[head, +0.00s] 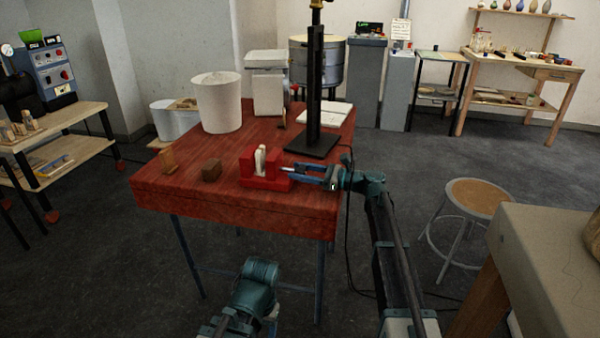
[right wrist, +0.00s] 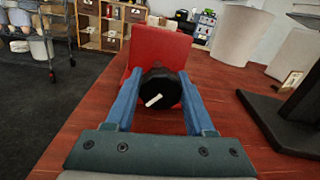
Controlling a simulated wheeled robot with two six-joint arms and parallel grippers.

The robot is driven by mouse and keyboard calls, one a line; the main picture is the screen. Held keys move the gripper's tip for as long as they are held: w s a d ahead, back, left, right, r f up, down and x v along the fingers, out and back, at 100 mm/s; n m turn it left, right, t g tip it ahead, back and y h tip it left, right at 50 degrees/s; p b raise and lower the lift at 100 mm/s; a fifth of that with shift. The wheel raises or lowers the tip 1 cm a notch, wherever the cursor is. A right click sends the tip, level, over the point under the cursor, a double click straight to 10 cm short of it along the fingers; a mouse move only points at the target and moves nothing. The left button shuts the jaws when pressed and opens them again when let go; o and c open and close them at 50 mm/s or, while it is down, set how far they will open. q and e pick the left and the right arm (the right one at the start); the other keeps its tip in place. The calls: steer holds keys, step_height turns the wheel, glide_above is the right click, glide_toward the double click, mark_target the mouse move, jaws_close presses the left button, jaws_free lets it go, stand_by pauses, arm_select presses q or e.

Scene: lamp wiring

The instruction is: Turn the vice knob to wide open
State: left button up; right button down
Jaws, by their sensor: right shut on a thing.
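The red vice (head: 265,171) stands on the red wooden table (head: 230,205) near its front edge, with a pale upright piece (head: 260,160) between its jaws. In the right wrist view the red vice (right wrist: 158,48) is straight ahead. Its round black knob (right wrist: 162,88) has a white pointer mark slanting from lower left to upper right. My right gripper (head: 288,173) reaches in from the right at the vice's right side. Its blue fingers (right wrist: 158,92) stand on both sides of the knob, shut on it. My left arm shows at the bottom; its gripper fingers are not visible.
A black lamp stand (head: 315,95) on a square base stands just behind my right gripper. A brown block (head: 212,170) and a small wooden piece (head: 168,160) lie left of the vice. A white bucket (head: 218,103) stands at the back. A stool (head: 478,197) is to the right.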

steer(key=shift+d, duration=0.1)
steer(key=shift+c, duration=1.4)
jaws_free()
steer(key=v, duration=1.3)
steer(key=shift+d, duration=0.35)
steer(key=shift+s, duration=0.15)
